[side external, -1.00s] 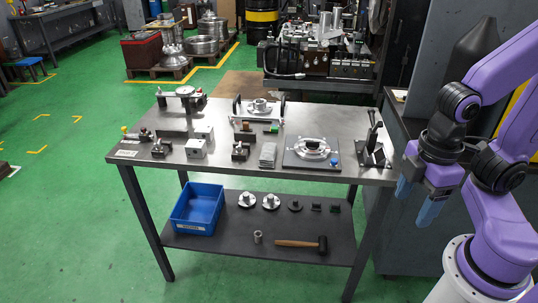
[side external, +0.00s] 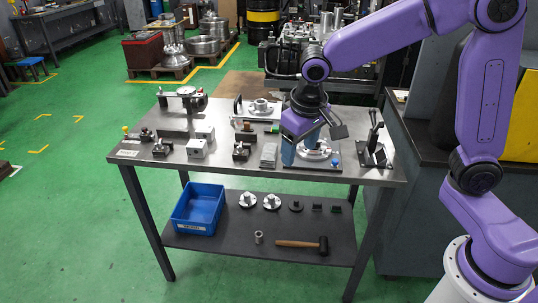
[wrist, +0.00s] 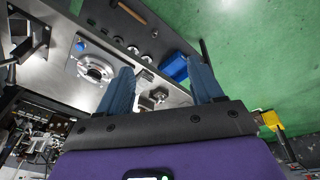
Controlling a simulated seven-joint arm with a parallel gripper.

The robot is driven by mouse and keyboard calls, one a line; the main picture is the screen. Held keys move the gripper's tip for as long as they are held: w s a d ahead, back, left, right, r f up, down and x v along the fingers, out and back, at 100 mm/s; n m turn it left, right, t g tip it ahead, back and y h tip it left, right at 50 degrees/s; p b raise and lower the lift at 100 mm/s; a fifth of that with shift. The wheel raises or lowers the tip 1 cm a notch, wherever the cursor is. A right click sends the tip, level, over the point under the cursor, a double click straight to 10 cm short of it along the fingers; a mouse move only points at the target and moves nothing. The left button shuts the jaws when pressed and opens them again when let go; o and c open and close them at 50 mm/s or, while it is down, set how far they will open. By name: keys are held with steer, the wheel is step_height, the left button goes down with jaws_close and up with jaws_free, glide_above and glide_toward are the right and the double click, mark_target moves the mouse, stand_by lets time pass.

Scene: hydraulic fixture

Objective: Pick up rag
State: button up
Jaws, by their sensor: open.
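The rag (side external: 268,155) is a small grey folded cloth lying flat on the metal tabletop near its front edge. It is in plain view in the side view, just left of my gripper. My gripper (side external: 299,152) points down with its blue fingers over the round clamp fixture plate (side external: 312,167), to the right of the rag and apart from it. The fingers are apart with nothing between them. In the wrist view my gripper (wrist: 162,72) is spread above the table; I cannot make out the rag for sure there.
A toggle clamp (side external: 374,148) stands right of the fixture. Small metal blocks and a black clamp (side external: 241,151) sit left of the rag. A handled plate with a flanged part (side external: 260,107) is behind. The lower shelf holds a blue bin (side external: 198,208) and a hammer (side external: 302,244).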

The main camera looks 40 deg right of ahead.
steer(key=w+d+f+m+h, duration=0.15)
steer(key=w+m, duration=0.45)
steer(key=w, duration=0.7)
steer(key=m+t, duration=0.1)
steer(key=m, duration=0.3)
glide_toward(269, 151)
steer(key=f, duration=0.1)
steer(key=w+f+h, duration=0.1)
steer(key=f, duration=0.1)
steer(key=shift+w+d+f, duration=0.15)
steer(key=shift+d+f, duration=0.05)
steer(key=shift+d, duration=0.05)
steer(key=shift+x, duration=2.8)
steer(key=shift+a+f, duration=0.1)
steer(key=shift+a, duration=0.05)
steer(key=c, duration=0.8)
